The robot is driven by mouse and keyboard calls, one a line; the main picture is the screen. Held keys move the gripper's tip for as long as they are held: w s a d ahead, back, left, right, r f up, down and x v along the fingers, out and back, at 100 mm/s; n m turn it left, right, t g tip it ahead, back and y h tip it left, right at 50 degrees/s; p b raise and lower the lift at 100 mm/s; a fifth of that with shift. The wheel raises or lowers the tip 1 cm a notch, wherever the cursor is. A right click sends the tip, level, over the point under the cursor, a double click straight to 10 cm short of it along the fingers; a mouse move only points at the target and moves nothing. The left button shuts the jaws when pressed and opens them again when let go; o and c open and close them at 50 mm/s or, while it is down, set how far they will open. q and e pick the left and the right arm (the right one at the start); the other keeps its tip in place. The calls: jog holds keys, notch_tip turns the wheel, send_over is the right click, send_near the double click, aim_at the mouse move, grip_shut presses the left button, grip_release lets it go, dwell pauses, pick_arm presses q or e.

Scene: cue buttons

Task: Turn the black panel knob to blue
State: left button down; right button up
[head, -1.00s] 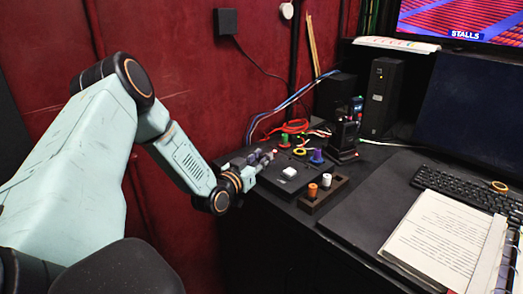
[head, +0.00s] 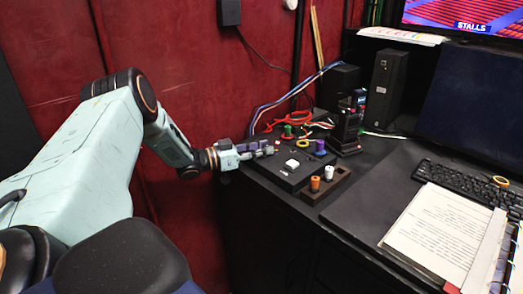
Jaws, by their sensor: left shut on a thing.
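The black panel (head: 288,178) lies at the near left corner of the dark desk, with a white square button (head: 292,163) on top. My left gripper (head: 268,151) reaches in from the left, low over the panel's left part. It is shut on the panel knob, which is mostly hidden between the fingers. Which colour the knob points to cannot be made out. Green (head: 288,131), yellow (head: 302,142) and purple (head: 320,147) pieces stand at the panel's back and right. My right gripper is not in view.
A dark holder (head: 325,190) with an orange peg (head: 315,183) and a white peg (head: 329,172) stands right of the panel. Papers (head: 440,227) and a keyboard (head: 470,184) lie right.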

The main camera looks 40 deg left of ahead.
pick_arm(q)
jog(key=shift+r, duration=0.1)
dwell(0.4)
jog(key=c, duration=1.1)
grip_release()
jog(key=shift+o, duration=0.2)
jog(key=v, duration=1.2)
jog(key=shift+a, duration=0.15)
